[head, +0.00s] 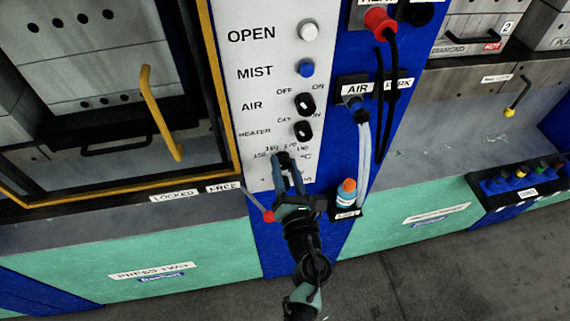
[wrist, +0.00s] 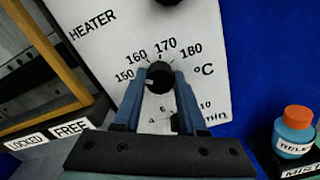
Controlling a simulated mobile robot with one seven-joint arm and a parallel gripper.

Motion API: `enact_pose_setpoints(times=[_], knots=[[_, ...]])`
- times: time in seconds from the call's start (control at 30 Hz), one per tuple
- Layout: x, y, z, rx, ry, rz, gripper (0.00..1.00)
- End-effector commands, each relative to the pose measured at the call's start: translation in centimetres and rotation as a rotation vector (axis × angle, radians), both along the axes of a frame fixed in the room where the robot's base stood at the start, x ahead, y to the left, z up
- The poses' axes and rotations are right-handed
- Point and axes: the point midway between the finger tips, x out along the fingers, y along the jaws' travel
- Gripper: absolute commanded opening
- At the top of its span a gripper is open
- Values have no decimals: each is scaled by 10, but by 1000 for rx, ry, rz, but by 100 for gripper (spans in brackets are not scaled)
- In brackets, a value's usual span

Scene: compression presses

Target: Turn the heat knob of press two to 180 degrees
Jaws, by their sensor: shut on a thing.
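The heat knob (wrist: 160,73) is a round black knob on the white panel, with 150, 160, 170 and 180 around its upper side and °C at its right. My gripper (wrist: 159,85) is shut on it, one blue finger on each side. In the head view my gripper (head: 288,175) reaches up to the same knob (head: 283,158) from below. A small pale mark shows low on the knob's face; I cannot tell which number the knob points at. The press two label (head: 152,270) is on the green base at lower left.
Above the knob are the heater switch (head: 303,131), air switch (head: 305,104) and blue mist button (head: 306,68). A red-tipped lever (head: 268,215) lies close left of my gripper. An orange-capped bottle (head: 346,193) stands at its right. A minutes scale below is partly covered by my fingers.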

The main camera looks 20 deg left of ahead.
Motion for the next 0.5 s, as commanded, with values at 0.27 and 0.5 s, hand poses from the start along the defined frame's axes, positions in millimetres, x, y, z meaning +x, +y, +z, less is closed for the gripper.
enact_pose_setpoints(times=[0.27,0.5], knots=[[0,-1,2,213,146,-1,0],[1,-1,1,403,274,0,0]])
